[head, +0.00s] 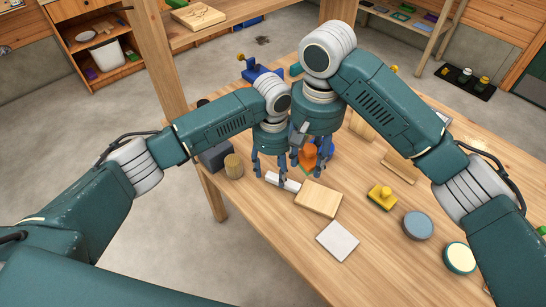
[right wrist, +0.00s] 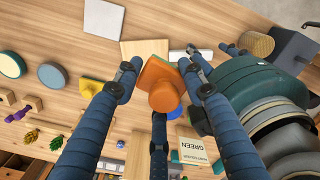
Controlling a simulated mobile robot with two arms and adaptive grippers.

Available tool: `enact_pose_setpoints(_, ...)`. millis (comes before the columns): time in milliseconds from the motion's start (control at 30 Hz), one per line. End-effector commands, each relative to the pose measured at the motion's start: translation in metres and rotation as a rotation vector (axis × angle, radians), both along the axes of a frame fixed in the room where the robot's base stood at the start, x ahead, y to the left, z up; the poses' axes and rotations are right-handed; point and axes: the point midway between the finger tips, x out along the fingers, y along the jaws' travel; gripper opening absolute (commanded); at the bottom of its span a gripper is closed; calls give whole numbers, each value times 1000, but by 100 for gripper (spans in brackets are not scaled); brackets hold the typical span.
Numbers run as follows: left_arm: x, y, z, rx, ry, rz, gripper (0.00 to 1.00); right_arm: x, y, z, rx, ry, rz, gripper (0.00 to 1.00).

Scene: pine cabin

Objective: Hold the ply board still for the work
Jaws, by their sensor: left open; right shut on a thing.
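The ply board, a pale wooden rectangle (head: 318,198), lies flat on the table in front of my grippers. It also shows in the right wrist view (right wrist: 132,47), partly hidden by an orange block. My left gripper (head: 270,178) is open, fingers down, at a small white block (head: 287,183) beside the board's left corner; I cannot tell whether it touches it. My right gripper (head: 309,162) is shut on the orange knobbed block (right wrist: 160,85) with a green underside, behind the board. Its fingers surround the block in the right wrist view.
A pale grey square (head: 337,240) lies in front of the board. A yellow knobbed block (head: 382,197) and two round discs (head: 418,225) (head: 459,257) are to the right. A wooden cylinder (head: 233,166) and dark box (head: 215,156) stand left. The table's near side is bare.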

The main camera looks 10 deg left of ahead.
Motion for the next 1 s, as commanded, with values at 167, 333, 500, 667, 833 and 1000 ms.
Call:
enact_pose_setpoints(167,0,1,-25,0,0,1,53,0,-1,0,-2,2,-1,19)
enact_pose_setpoints(333,1,1,-35,0,-2,2,53,0,-1,-1,-3,2,-2,19)
enact_pose_setpoints(500,2,1,-37,0,-3,3,53,0,-2,-1,-5,3,-2,19)
enact_pose_setpoints(667,2,2,-36,0,-3,4,47,0,-2,-1,-5,3,-2,19)
enact_pose_setpoints(833,2,2,-36,0,-3,4,13,0,-2,-1,-5,4,-3,19)
enact_pose_setpoints(1000,2,2,-36,0,-3,4,26,0,-2,-1,-5,4,-3,19)
